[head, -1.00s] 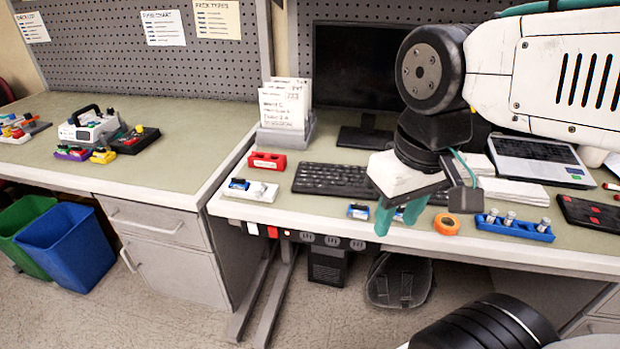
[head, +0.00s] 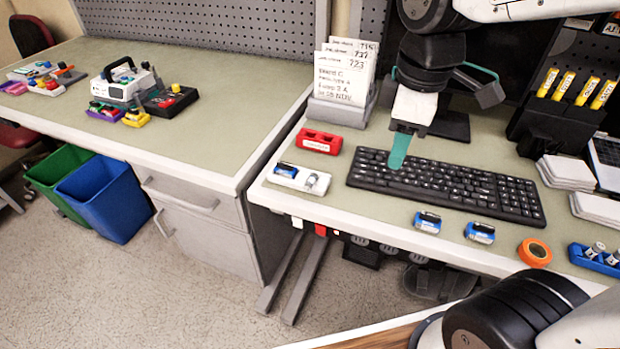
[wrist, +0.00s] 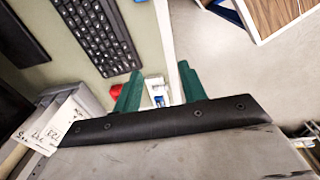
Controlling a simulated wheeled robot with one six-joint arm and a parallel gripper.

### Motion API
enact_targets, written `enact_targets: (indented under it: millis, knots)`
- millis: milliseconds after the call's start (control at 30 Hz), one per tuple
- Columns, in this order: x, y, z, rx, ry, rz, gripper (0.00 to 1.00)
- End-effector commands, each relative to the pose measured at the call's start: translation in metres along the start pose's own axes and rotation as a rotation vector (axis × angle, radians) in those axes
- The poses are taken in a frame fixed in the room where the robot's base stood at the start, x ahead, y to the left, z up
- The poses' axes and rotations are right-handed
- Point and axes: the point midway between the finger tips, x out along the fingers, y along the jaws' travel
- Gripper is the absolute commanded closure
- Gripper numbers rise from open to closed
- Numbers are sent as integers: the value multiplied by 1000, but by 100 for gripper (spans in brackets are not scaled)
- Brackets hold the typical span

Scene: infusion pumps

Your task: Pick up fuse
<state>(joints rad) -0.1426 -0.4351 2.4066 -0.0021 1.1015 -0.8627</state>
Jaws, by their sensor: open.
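No part is plainly labelled as a fuse. Small silver cylinders that may be fuses show in two places. One (head: 311,181) sits at the right end of a white tray (head: 298,186), beside a blue capped part (head: 286,170). Others (head: 594,250) stand in a blue holder (head: 578,257) at the right edge. My gripper (head: 398,150) is open and empty, with green fingers pointing down over the keyboard. In the wrist view, the white tray (wrist: 154,82) shows between the spread fingers of my gripper (wrist: 159,88), partly hidden, at some distance.
A black keyboard (head: 450,188) lies below my gripper. A red block (head: 318,141) and a grey card holder (head: 342,108) stand near the white tray. Two blue cells (head: 428,222) and an orange tape roll (head: 534,252) lie along the front edge.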

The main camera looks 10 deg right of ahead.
Motion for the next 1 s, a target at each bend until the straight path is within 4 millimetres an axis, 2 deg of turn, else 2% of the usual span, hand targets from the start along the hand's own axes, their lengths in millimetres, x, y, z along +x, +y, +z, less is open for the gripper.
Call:
enact_targets:
  millis: [33, 300, 500, 700, 1000]
  knots:
    - [7, 7, -17, -146, -7, -13, 58]
    - [52, 34, -101, -976, -8, -53, 58]
    - [81, 39, -143, -1388, 2, -71, 58]
    - [97, 39, -157, -1541, 7, -77, 58]
    - [131, 36, -155, -1547, 7, -79, 58]
